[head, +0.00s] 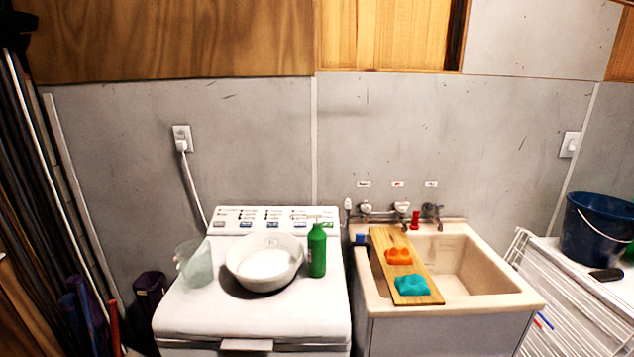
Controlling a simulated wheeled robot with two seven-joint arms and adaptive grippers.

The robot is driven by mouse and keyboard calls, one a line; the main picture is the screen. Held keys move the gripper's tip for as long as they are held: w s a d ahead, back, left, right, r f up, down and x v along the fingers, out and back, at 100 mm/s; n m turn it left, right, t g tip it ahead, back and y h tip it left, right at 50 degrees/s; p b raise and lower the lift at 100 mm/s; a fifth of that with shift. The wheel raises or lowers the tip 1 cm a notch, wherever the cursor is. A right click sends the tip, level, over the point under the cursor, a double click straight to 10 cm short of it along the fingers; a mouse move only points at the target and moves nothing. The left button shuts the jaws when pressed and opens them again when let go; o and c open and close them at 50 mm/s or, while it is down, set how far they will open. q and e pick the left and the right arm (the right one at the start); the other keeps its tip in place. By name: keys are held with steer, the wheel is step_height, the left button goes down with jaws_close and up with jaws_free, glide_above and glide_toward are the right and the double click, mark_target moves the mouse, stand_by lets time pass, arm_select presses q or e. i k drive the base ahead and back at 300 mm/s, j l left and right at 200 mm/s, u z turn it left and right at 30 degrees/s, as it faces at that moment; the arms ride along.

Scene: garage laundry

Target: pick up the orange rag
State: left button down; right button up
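The orange rag (399,256) is a small crumpled heap on the wooden board (385,240) that lies across the left part of the utility sink (505,287). A teal rag (411,285) lies on the same board, just in front of the orange one, with a narrow gap or slight contact that I cannot tell. Neither of my grippers shows in the head view.
Left of the sink is a white washer (205,318) with a white basin (264,262), a green bottle (317,250) and a translucent jug (194,262). Faucet taps (401,208) and a small red object (415,220) stand behind the board. A dark blue bucket (597,230) stands right.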

mark_target(394, 256)
steer(key=i+l+u, duration=0.15)
steer(key=l+u, duration=0.15)
steer(key=l, duration=0.25)
steer(key=i+l+u, duration=0.25)
steer(key=l, duration=0.3)
steer(key=l+u, duration=0.3)
steer(key=l, duration=0.2)
steer(key=k, duration=0.05)
